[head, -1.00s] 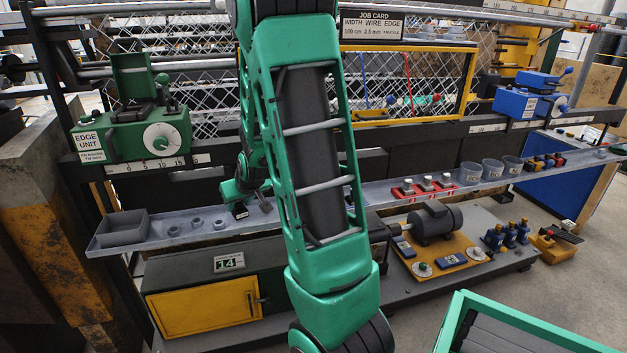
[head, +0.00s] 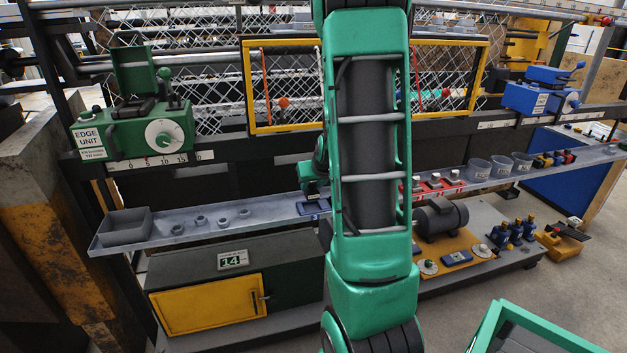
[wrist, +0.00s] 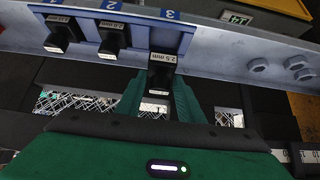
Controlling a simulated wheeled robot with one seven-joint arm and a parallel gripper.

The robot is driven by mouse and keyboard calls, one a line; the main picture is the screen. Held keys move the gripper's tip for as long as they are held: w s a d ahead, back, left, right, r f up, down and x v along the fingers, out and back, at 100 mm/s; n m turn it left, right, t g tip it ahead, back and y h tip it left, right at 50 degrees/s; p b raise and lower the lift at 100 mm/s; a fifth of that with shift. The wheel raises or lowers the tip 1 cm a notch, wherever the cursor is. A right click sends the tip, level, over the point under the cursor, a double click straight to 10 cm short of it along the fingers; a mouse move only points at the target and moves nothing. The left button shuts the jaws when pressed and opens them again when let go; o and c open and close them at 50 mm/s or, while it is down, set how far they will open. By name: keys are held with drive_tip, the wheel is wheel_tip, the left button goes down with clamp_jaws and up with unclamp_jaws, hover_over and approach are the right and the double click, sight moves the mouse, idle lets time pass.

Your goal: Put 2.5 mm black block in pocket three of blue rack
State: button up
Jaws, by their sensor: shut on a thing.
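The blue rack (wrist: 148,34) lies on the grey shelf. In the wrist view its pockets carry number tags, with 2 and 3 readable. Pocket three (wrist: 172,36) is the one at the right. Black blocks with white labels sit at the left pocket (wrist: 60,38) and at pocket two (wrist: 112,42). My gripper (wrist: 162,95) is shut on the black block (wrist: 160,78) labelled 2.5 mm. The block is at the near side of pocket three; I cannot tell whether it is inside. In the head view the rack (head: 313,207) shows partly, beside my arm.
The shelf (head: 260,222) also holds a grey bin (head: 125,226), several small grey nuts (head: 200,220), red-based parts (head: 435,180) and grey cups (head: 478,168). The green edge unit (head: 135,135) stands behind at left. A yellow frame (head: 255,128) stands behind the shelf.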

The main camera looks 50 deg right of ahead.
sight(313, 195)
drive_tip(key=shift+f, duration=2.4)
drive_tip(key=o, duration=1.1)
drive_tip(key=shift+o, duration=0.2)
drive_tip(key=shift+a, duration=0.1)
drive_tip(key=v, duration=1)
drive_tip(key=shift+r, duration=0.3)
drive_tip(key=shift+s+a, duration=0.15)
